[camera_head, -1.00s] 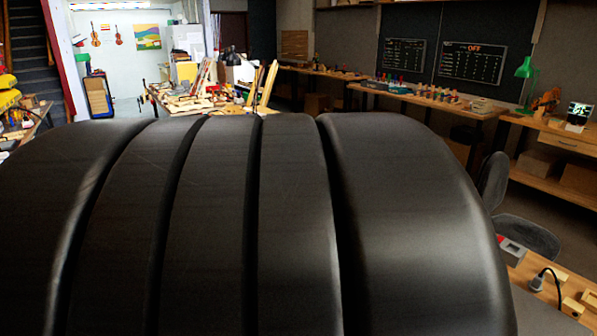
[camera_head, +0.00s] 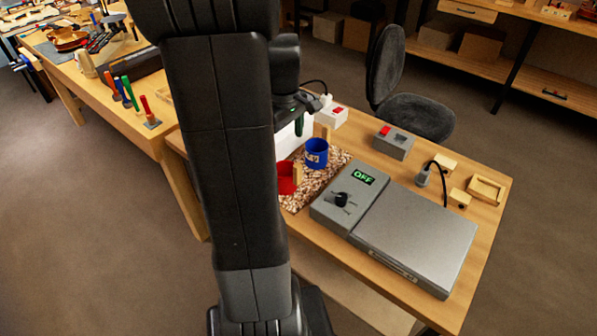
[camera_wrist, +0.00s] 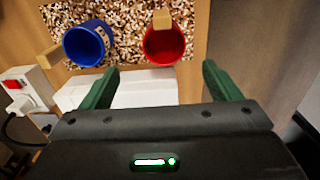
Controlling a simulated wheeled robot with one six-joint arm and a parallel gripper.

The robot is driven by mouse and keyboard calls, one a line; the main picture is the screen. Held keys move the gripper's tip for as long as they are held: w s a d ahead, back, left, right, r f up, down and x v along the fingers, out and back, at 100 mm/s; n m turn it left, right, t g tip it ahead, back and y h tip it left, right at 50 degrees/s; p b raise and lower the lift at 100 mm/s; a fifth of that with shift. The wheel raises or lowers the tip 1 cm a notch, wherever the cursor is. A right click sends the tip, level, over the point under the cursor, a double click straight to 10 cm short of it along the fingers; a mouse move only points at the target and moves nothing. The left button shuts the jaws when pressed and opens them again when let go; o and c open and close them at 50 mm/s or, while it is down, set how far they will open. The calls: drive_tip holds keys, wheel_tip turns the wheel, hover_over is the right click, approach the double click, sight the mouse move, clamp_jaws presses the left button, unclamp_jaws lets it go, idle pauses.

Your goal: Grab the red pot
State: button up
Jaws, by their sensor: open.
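The red pot (camera_head: 286,180) stands on a speckled mat (camera_head: 330,160) at the left of the bench, partly hidden by my arm in the head view. In the wrist view the red pot (camera_wrist: 158,52) is seen from above, open at the top, with a wooden handle on its far side. My gripper (camera_wrist: 159,73) has its two green fingers spread wide with nothing between them. The red pot lies ahead of the fingers, between their lines and apart from them. In the head view only part of my gripper (camera_head: 300,122) shows, above the bench.
A blue pot (camera_head: 317,151) with a wooden handle stands close to the red pot. A white block (camera_wrist: 140,90) lies between my fingers and the pots in the wrist view. A grey device (camera_head: 345,198) reading OFF and a flat plate (camera_head: 415,240) fill the bench's front.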

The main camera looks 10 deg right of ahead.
sight(287, 174)
drive_tip(key=f, duration=1.3)
drive_tip(key=shift+s+a, duration=0.1)
drive_tip(key=shift+s, duration=0.25)
drive_tip(key=c, duration=1)
drive_tip(key=shift+r, duration=0.1)
drive_tip(key=shift+c, duration=0.2)
